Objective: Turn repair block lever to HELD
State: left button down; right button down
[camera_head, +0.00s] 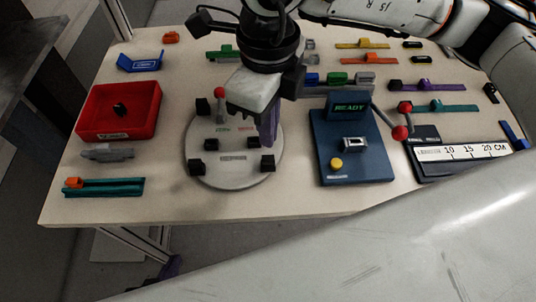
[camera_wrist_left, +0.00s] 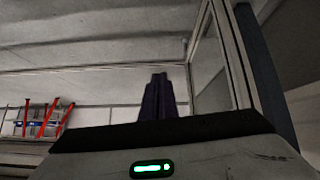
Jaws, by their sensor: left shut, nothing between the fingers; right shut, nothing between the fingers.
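A round grey plate (camera_head: 236,172) with several black blocks lies on the table; I take it as the repair block, its labels too small to read. Its lever has a red ball knob (camera_head: 219,92) and stands upright near the plate's back left. My right gripper (camera_head: 268,143) is shut and empty, with purple fingers pointing down over the plate's right part, right of the knob and apart from it. My left gripper (camera_head: 172,266) is shut and empty, low below the table's front edge. Its purple fingers (camera_wrist_left: 160,98) show against a wall in the left wrist view.
A red tray (camera_head: 88,130) is at left. A blue board (camera_head: 360,174) with a display reading READY stands right of the plate, with another red-knobbed lever (camera_head: 400,132) beside it. A ruler (camera_head: 462,152) lies at right. Several coloured parts line the back.

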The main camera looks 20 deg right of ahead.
aim_at(219, 92)
jog(key=k, duration=1)
